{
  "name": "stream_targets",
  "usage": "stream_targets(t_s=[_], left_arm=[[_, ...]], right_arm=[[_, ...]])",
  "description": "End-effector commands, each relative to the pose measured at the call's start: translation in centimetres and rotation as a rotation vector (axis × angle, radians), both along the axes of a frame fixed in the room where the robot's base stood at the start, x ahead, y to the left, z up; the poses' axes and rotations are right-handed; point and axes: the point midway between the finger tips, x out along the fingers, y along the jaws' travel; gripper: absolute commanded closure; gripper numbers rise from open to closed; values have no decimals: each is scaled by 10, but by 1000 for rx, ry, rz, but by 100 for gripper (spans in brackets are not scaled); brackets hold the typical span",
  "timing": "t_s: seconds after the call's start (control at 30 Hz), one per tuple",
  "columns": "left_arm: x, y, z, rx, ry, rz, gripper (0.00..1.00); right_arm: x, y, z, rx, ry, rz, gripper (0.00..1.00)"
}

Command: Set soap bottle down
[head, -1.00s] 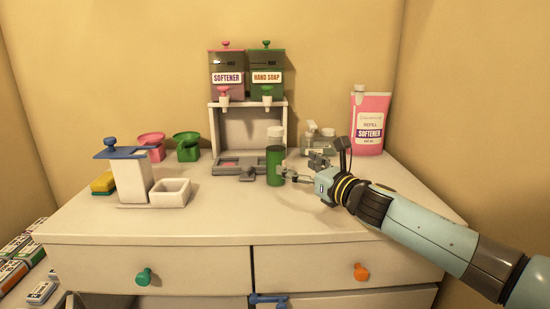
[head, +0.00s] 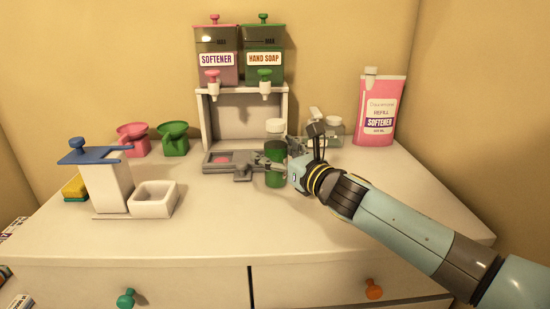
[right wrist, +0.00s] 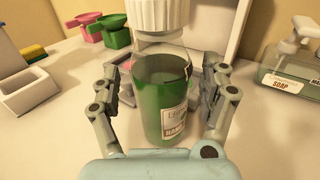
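The green soap bottle (head: 275,166) with a white cap stands upright on the countertop, in front of the dispenser stand. In the right wrist view, the bottle (right wrist: 163,105) is between my right gripper's fingers, its cap cut off by the top edge. My right gripper (head: 276,172) reaches in from the right, low at the bottle's body. Its two fingers (right wrist: 165,90) are spread on either side of the bottle and look slightly apart from it; contact is hard to make out. My left gripper is out of view.
A stand (head: 288,110) carries the softener (head: 216,75) and hand soap (head: 263,76) dispensers, with a grey tray (head: 213,166) at its foot. Clear pump bottles (head: 334,130) and a pink refill pack (head: 380,112) are right.

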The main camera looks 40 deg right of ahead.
Motion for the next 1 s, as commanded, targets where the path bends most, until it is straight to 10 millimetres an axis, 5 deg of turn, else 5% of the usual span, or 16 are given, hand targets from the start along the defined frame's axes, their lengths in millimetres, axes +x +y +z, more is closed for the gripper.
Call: stream_targets(t_s=[0.17, 0.6, 1.0], left_arm=[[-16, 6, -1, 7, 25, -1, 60], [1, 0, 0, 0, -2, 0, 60], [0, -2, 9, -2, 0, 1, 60]], right_arm=[[0, 0, 0, 0, 0, 0, 43], [1, 0, 2, 0, -3, 1, 100], [3, -7, 14, -1, -3, 0, 100]])
